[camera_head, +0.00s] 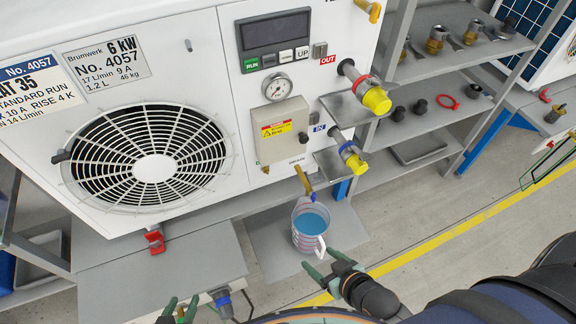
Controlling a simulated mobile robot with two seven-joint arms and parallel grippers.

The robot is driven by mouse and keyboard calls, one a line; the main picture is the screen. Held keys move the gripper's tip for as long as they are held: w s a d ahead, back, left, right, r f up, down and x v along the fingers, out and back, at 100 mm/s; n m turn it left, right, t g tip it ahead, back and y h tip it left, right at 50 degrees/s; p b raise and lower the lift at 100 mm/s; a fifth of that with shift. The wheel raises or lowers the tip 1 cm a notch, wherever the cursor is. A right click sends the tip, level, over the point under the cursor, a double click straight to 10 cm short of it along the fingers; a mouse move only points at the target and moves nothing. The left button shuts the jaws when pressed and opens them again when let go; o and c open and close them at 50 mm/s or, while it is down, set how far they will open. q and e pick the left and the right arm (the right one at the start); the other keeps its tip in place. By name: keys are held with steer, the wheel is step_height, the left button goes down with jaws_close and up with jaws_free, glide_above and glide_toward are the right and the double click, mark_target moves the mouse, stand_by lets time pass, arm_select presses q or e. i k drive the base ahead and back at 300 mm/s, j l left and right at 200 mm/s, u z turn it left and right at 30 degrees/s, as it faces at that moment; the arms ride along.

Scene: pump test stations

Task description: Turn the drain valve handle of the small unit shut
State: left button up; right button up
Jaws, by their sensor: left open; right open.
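The unit is a white cabinet (200,90) labelled 6 kW, No. 4057, with a round fan grille. A small brass-coloured valve handle (304,180) sticks out low on its front right, slanting down. It is above a clear measuring jug (311,224) holding blue liquid. I cannot tell if liquid is flowing. My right gripper (327,262) is open, with its green fingers beside the lower right of the jug near its white handle; contact is unclear. My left gripper (180,306) is open at the bottom edge, partly cut off, away from the valve.
Yellow-capped ports (376,101) stick out at the unit's right. A red handle (155,241) is below the fan. A shelf rack (420,121) with fittings stands at right. A grey plate (268,258) lies under the jug. The floor around the yellow line (440,243) is clear.

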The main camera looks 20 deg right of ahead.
mark_target(312, 194)
steer(key=z, duration=0.85)
